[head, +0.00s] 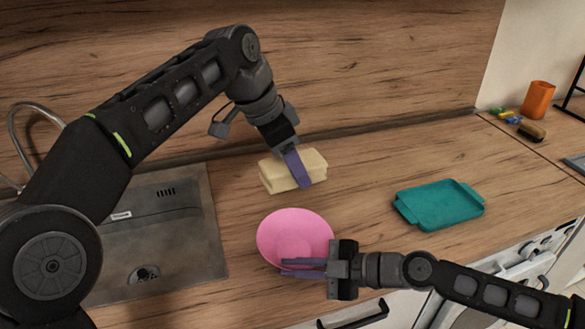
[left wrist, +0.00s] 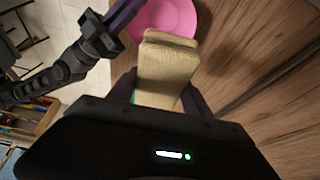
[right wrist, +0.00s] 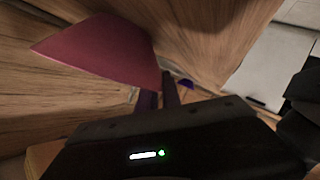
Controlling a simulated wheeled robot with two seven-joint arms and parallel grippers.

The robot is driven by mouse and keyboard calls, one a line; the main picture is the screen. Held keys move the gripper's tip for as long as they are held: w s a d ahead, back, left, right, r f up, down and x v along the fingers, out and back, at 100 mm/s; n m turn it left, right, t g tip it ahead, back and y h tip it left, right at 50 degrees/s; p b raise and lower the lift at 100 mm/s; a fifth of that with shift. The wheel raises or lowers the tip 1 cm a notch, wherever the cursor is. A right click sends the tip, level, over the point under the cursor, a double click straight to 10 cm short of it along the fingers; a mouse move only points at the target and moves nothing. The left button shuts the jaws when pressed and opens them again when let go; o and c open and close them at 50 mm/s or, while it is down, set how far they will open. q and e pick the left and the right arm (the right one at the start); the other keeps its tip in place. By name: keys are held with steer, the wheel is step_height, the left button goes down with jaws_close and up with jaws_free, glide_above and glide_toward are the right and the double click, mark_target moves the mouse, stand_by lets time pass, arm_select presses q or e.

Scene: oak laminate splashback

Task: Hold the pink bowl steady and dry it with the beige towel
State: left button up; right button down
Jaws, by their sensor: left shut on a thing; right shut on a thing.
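The pink bowl (head: 294,236) is on the wooden counter near its front edge, right of the sink. My right gripper (head: 285,267) is shut on the bowl's near rim; the bowl also shows in the right wrist view (right wrist: 100,50). The beige towel (head: 282,176), a folded block, is behind the bowl. My left gripper (head: 305,182) is shut on the towel from above; the towel sits between its fingers in the left wrist view (left wrist: 166,70). I cannot tell whether the towel touches the counter. The towel and bowl look apart in the head view.
A sink (head: 165,235) lies left of the bowl. A teal tray (head: 440,205) lies on the counter to the right. An orange cup (head: 537,100) and a brush (head: 531,130) are at the far right. The counter between bowl and tray is clear.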

steer(key=shift+f, duration=0.1)
steer(key=c, duration=1.5)
jaws_free()
arm_select(q)
steer(key=shift+w, duration=0.1)
arm_select(e)
steer(key=shift+o, duration=0.2)
steer(key=shift+d, duration=0.1)
steer(key=v, duration=1.2)
steer(key=shift+s, duration=0.1)
